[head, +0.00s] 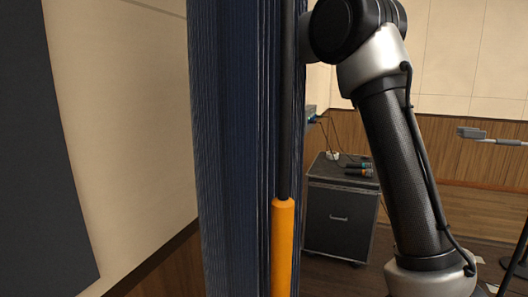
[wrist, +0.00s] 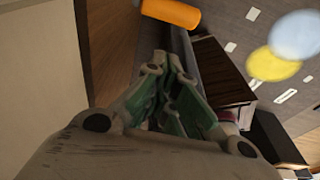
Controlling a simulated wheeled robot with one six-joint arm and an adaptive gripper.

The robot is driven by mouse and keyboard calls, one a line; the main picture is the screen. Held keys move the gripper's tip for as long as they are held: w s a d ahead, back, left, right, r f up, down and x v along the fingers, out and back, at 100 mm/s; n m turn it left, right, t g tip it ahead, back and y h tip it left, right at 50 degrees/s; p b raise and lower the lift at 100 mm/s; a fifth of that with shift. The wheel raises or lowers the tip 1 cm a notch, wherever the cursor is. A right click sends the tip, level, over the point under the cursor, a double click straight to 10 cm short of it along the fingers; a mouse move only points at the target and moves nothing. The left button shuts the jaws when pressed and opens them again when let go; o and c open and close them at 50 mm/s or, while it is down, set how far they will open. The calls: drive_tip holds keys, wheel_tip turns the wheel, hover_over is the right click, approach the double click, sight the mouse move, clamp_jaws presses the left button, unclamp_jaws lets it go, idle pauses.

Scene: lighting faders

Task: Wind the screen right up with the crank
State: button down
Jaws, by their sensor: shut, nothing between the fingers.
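The crank's dark rod (head: 286,110) hangs upright in front of a blue curtain in the head view, with an orange grip (head: 283,245) at its lower part. The grip's lower end is cut off by the frame. In the wrist view an orange cylinder (wrist: 171,12), which looks like this grip, lies beyond my fingertips. My gripper (wrist: 163,62) is shut and empty, apart from the orange grip. It is outside the head view. A dark grey panel (head: 40,140) at the left of the head view may be the screen; its lower edge shows.
The blue curtain (head: 228,150) hangs directly behind the rod. A black case (head: 340,222) with small items on top stands farther back to the right. A pale wall (head: 120,120) with wood panelling is at the left. Part of a stand shows at the right edge.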

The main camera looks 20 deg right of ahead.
drive_tip(key=shift+w+d+f, duration=0.2)
drive_tip(key=shift+w+f, duration=0.1)
drive_tip(key=shift+f, duration=0.4)
drive_tip(key=shift+w+d+f, duration=0.25)
drive_tip(key=shift+f, duration=0.5)
drive_tip(key=shift+w+d+f, duration=0.2)
drive_tip(key=shift+w+f, duration=0.1)
drive_tip(key=shift+f, duration=0.4)
drive_tip(key=shift+f, duration=0.1)
drive_tip(key=shift+f, duration=0.25)
drive_tip(key=shift+f+t+h, duration=0.1)
drive_tip(key=shift+t+h, duration=0.2)
